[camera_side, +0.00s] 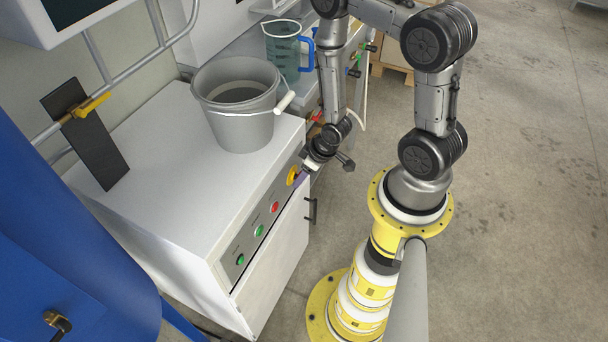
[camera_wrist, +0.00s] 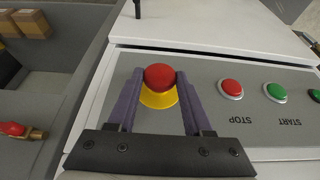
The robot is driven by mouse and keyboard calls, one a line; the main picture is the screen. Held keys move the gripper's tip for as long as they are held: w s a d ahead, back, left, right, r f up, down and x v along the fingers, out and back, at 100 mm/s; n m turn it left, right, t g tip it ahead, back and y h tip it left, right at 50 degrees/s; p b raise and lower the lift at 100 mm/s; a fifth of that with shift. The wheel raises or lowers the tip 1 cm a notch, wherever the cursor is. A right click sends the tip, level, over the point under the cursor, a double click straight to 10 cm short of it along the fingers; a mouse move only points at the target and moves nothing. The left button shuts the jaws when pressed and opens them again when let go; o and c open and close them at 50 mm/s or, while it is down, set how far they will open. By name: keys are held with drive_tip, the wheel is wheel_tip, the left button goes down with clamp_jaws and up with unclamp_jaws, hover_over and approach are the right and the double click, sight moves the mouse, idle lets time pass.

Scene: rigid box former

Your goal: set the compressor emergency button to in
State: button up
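The emergency button, a red mushroom head (camera_wrist: 159,76) on a yellow base (camera_wrist: 158,98), is on the grey control panel in the wrist view. In the side view its yellow part (camera_side: 292,176) shows at the panel's upper right end, and the red head is hard to make out. My gripper (camera_wrist: 160,74) has its two purple fingers spread, one on each side of the red head, with small gaps visible. In the side view my gripper (camera_side: 303,172) is close in front of the button. I cannot tell whether the button is in or out.
A red STOP button (camera_wrist: 231,88) and a green START button (camera_wrist: 276,91) sit beside it on the panel. A grey bucket (camera_side: 236,104) stands on the white cabinet (camera_side: 180,150) near my gripper. A black door handle (camera_side: 310,210) sticks out below the panel.

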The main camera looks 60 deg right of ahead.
drive_tip(key=o, duration=0.4)
drive_tip(key=shift+o, duration=0.2)
drive_tip(key=shift+r, duration=0.1)
drive_tip(key=v, duration=1.3)
drive_tip(key=shift+s+r, duration=0.15)
drive_tip(key=shift+r, duration=0.1)
